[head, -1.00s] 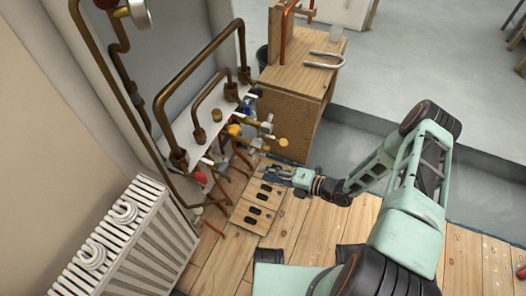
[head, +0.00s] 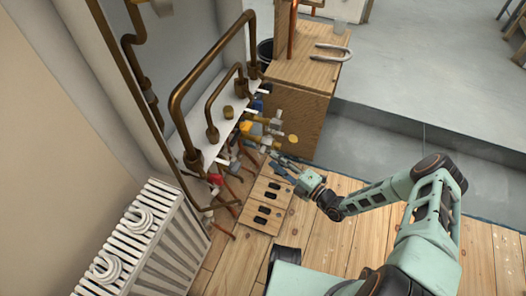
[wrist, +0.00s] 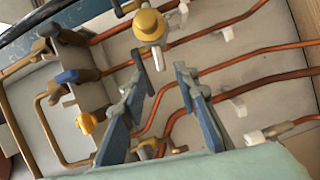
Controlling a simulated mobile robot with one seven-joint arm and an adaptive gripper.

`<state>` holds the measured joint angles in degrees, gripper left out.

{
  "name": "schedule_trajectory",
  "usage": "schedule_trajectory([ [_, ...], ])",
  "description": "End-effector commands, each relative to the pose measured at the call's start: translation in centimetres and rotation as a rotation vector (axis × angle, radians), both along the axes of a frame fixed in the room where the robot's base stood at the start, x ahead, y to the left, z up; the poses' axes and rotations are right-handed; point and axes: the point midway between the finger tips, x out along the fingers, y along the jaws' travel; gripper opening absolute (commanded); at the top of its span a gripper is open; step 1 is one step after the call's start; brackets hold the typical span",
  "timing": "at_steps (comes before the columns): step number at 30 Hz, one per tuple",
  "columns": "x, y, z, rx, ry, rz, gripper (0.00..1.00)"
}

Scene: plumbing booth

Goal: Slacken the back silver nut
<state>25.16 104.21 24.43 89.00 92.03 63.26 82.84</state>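My gripper (head: 281,163) is in front of the valve row, its fingers spread and empty, and its two blue-grey fingers also show in the wrist view (wrist: 158,85). In the head view a grey fitting (head: 274,121) sits among the valves, beyond the gripper. I cannot tell which part is the back silver nut, as the fittings are small and partly overlapped. A yellow round cap (wrist: 149,25) lies beyond the fingertips.
Brown pipes (head: 205,75) rise above a white shelf at the wall. A yellow valve (head: 254,131) is beside the grey fitting. A wooden cabinet (head: 292,110) stands behind, a white radiator (head: 130,245) at left. Copper pipes (wrist: 230,65) cross the wrist view.

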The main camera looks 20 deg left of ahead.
Motion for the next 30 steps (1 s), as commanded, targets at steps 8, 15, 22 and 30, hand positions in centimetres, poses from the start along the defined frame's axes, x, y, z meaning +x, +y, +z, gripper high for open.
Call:
schedule_trajectory([
  [8, 2.3, 4.8, -0.5, -0.002, -0.001, 0.002, 0.28],
  [15, 3.4, 6.8, -0.5, -0.002, -0.001, 0.001, 0.28],
  [22, 3.5, 6.9, -0.4, -0.002, -0.001, 0.0, 0.28],
  [30, 3.5, 6.9, -0.4, -0.002, -0.001, 0.0, 0.07],
])
